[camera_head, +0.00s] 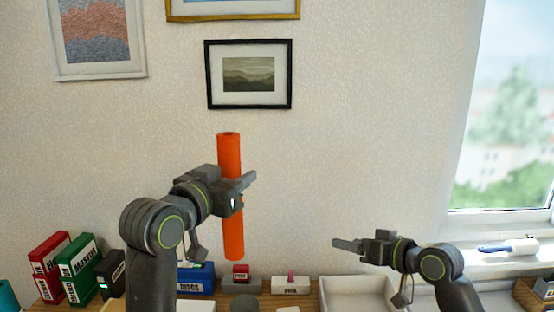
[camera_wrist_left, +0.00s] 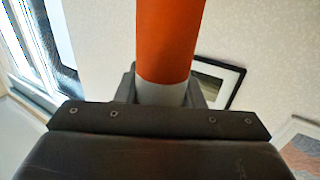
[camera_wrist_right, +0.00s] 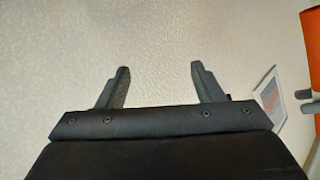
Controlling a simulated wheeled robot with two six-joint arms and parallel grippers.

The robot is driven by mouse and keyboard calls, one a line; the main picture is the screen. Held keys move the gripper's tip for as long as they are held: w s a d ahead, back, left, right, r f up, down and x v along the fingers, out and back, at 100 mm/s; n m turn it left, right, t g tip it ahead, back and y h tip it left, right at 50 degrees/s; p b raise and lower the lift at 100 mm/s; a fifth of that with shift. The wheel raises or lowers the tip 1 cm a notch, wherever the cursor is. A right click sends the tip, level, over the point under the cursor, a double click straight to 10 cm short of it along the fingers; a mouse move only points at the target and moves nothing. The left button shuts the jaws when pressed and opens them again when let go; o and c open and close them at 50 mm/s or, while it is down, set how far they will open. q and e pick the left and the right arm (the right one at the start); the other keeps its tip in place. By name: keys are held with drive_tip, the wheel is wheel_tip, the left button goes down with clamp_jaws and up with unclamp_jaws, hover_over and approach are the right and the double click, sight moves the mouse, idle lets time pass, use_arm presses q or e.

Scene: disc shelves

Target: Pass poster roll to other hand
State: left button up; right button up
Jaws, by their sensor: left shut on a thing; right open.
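The poster roll (camera_head: 230,150) is a long orange tube, held upright in front of the wall. My left gripper (camera_head: 240,188) is shut on the roll around its middle. In the left wrist view the orange roll (camera_wrist_left: 168,40) runs up from between the fingers, with a grey-white band at the grip. My right gripper (camera_head: 350,244) is open and empty, to the right of the roll and lower, apart from it. Its spread fingers (camera_wrist_right: 158,85) show in the right wrist view, with part of the orange roll (camera_wrist_right: 313,45) at the right edge.
A wooden shelf below holds red and green boxes (camera_head: 77,262) at left, a blue box (camera_head: 196,278), small white box (camera_head: 290,285) and a white tray (camera_head: 340,284). Framed pictures (camera_head: 248,45) hang behind. A window (camera_head: 510,110) is at right. Air between the grippers is clear.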

drive_tip(key=s+a+r+n+y, duration=0.2)
drive_tip(key=s+a+r+n, duration=0.15)
drive_tip(key=a+r, duration=0.8)
drive_tip(key=n+t+y, duration=0.1)
drive_tip(key=n+t, duration=0.1)
approach(233, 146)
drive_tip(key=x, duration=1.1)
drive_tip(key=shift+w+a, duration=0.2)
drive_tip(key=shift+a, duration=0.05)
